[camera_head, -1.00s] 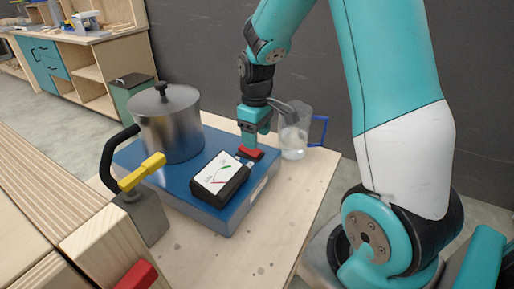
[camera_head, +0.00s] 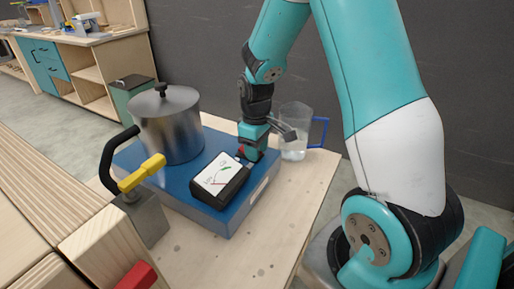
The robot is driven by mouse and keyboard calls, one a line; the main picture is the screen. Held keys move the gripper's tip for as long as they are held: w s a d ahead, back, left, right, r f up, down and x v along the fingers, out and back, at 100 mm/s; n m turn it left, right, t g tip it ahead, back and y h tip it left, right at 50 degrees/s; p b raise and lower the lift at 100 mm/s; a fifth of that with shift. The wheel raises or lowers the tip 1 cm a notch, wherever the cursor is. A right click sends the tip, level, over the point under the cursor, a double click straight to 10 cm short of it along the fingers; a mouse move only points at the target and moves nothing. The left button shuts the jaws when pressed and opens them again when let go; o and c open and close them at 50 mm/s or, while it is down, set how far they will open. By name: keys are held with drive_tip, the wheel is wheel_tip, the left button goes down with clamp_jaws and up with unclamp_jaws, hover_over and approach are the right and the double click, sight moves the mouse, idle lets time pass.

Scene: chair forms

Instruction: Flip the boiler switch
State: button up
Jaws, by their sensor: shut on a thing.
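The boiler is a blue box (camera_head: 178,186) on a wooden table. A black meter with a white dial face (camera_head: 218,176) is on its top, toward the front right. The red switch (camera_head: 240,149) is on the boiler just behind the meter; only a small part of it shows at the left of my gripper. My gripper (camera_head: 248,154) points down at the boiler's back right corner and is shut on the red switch. The fingers hide most of the switch, so its exact position is not clear.
A steel pot with a lid (camera_head: 170,125) stands on the boiler. A clear jug with a blue handle (camera_head: 293,140) stands close to the right of my gripper. A clamp with a yellow handle (camera_head: 142,172) is at the front left. The table's front right (camera_head: 262,238) is clear.

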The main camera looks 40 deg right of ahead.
drive_tip(key=shift+w+a+r+g+p, duration=0.1)
drive_tip(key=shift+r+g+p, duration=0.45)
drive_tip(key=shift+p, duration=0.65)
drive_tip(key=shift+w+g+h+p, duration=0.1)
drive_tip(key=shift+g+h+p, duration=0.25)
drive_tip(key=shift+p, duration=0.5)
drive_tip(key=shift+w+g+h+p, duration=0.15)
drive_tip(key=shift+g+h+p, duration=0.1)
drive_tip(key=shift+g+p, duration=0.65)
drive_tip(key=shift+w+f+g, duration=0.1)
drive_tip(key=shift+f+g, duration=0.1)
drive_tip(key=shift+g, duration=0.1)
drive_tip(key=o, duration=0.9)
drive_tip(key=shift+o, duration=0.2)
drive_tip(key=v, duration=1.7)
drive_tip(key=shift+a+r, duration=0.2)
drive_tip(key=shift+a, duration=0.1)
